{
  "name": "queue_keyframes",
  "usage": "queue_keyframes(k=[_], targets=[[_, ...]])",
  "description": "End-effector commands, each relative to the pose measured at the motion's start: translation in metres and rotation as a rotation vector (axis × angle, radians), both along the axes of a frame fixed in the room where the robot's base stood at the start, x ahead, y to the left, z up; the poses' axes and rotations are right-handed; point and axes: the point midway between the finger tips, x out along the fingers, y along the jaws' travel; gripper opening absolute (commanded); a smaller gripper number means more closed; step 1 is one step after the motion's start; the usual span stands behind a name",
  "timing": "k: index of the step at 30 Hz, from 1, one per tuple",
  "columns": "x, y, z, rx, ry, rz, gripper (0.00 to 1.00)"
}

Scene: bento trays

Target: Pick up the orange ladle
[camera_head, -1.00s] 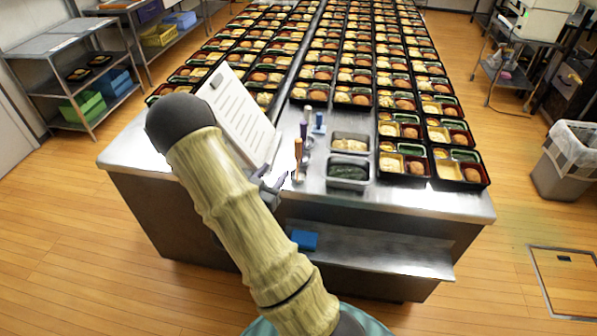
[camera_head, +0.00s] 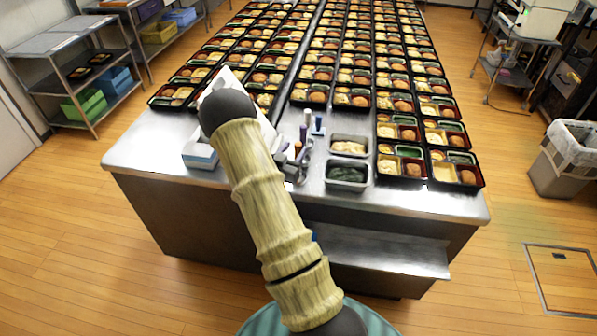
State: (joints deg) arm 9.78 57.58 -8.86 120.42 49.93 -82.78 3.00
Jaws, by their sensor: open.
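The orange ladle (camera_head: 298,148) is on the steel table, near its front edge and left of two metal pans. Only a little of its orange handle shows; the rest is hidden by my gripper. My gripper (camera_head: 301,166) is open and over or beside the ladle, just right of my arm. I cannot tell whether the fingers are around the handle or touching it.
A purple-handled utensil (camera_head: 303,132) and a blue-handled one (camera_head: 318,124) stand close behind. Metal pans (camera_head: 347,187) are to the right. A white-and-blue box (camera_head: 200,155) is left of my arm. Bento trays (camera_head: 402,178) fill the table behind.

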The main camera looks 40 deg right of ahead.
Motion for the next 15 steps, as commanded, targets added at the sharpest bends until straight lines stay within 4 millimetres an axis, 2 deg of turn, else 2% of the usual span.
queue_keyframes(k=[8,15], targets=[[0.0,-0.002,0.001,0.0,0.0,-0.001,0.45],[0.009,-0.03,0.005,0.0,-0.001,-0.004,0.45]])
